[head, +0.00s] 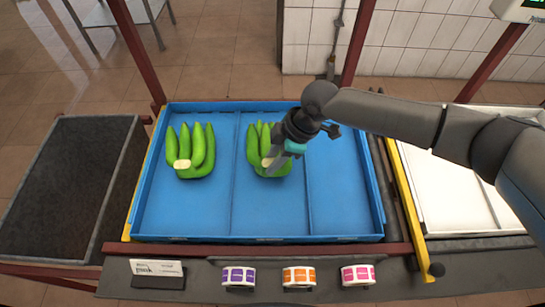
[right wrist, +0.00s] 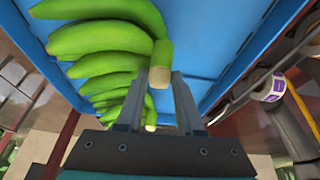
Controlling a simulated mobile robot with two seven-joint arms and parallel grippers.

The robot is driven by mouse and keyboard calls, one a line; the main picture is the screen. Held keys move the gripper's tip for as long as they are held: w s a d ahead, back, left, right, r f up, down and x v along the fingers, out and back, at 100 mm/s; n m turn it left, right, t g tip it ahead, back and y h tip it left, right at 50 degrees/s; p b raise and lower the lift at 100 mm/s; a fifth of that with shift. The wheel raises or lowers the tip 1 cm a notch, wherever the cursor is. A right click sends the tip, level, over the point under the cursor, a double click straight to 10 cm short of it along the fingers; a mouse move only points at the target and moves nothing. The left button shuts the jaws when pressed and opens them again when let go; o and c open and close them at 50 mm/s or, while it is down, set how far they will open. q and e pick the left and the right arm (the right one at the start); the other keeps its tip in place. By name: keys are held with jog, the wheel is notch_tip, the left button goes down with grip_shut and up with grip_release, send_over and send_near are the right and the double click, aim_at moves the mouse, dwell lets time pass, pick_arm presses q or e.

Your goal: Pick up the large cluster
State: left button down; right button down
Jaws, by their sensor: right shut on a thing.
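A green banana cluster (head: 256,150) lies in the middle compartment of the blue tray (head: 270,225), partly hidden by my right gripper. Another green banana cluster (head: 196,150) lies in the left compartment, its pale cut crown toward me. My right gripper (head: 269,164) reaches down over the middle cluster. In the right wrist view its fingers (right wrist: 168,80) are shut on that cluster's stem, by the pale cut end; the green fingers (right wrist: 105,35) spread beyond. Which cluster is larger is hard to tell. My left gripper is not in view.
The tray's right compartment (head: 335,190) is empty. Purple, orange and pink label rolls (head: 299,276) line the front ledge. A white tray (head: 450,170) stands at right, and a dark bin (head: 65,185) at left. Red posts rise behind the blue tray.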

notch_tip(320, 180, up, 20)
jog(key=shift+p, duration=0.45)
jog(key=shift+w+f, duration=0.1)
jog(key=shift+f, duration=0.05)
